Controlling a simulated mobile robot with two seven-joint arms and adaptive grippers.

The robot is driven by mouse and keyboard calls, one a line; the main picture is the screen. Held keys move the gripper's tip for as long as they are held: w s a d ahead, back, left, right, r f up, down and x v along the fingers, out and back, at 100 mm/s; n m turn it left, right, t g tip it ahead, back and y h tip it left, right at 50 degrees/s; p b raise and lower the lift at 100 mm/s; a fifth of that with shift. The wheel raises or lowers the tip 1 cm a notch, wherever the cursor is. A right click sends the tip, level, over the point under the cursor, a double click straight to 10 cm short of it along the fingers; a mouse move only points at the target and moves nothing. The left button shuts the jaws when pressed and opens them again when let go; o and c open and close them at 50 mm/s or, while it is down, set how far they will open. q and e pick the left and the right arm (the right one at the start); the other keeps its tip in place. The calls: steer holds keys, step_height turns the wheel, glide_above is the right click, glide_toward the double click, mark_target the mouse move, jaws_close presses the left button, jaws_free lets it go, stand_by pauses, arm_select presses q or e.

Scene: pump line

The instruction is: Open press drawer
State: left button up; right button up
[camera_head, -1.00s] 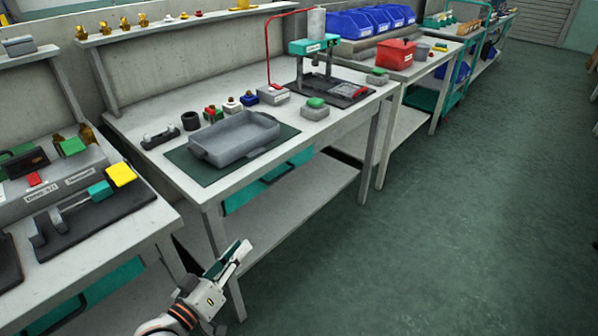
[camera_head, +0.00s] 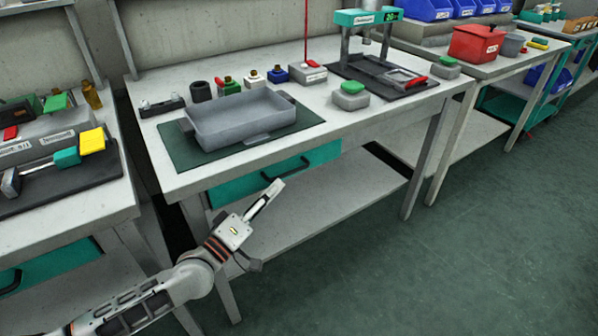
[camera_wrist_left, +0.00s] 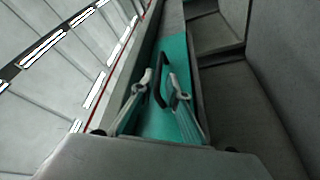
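The press drawer (camera_head: 270,176) is a teal front under the middle bench, and it looks shut. Its black handle (camera_head: 287,169) sticks out towards me. My left gripper (camera_head: 272,190) is just in front of and below the handle, with a small gap seeming to remain. In the left wrist view the drawer (camera_wrist_left: 175,52) runs up the middle. The handle (camera_wrist_left: 159,92) shows between the two spread fingers of the left gripper (camera_wrist_left: 161,80), which is open and empty. I cannot tell how deep the handle lies between the fingers. My right gripper is not in view.
The middle bench carries a grey tray (camera_head: 240,125) on a green mat (camera_head: 187,151), several small parts, and a press (camera_head: 368,20). A lower shelf (camera_head: 310,210) lies under the drawer. A left bench (camera_head: 60,214) stands close to my arm. The floor at right is clear.

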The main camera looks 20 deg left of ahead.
mark_target(291, 171)
arm_select(q)
steer(key=x, duration=0.7)
steer(key=shift+r+b, duration=0.1)
steer(key=shift+b, duration=0.3)
jaws_close()
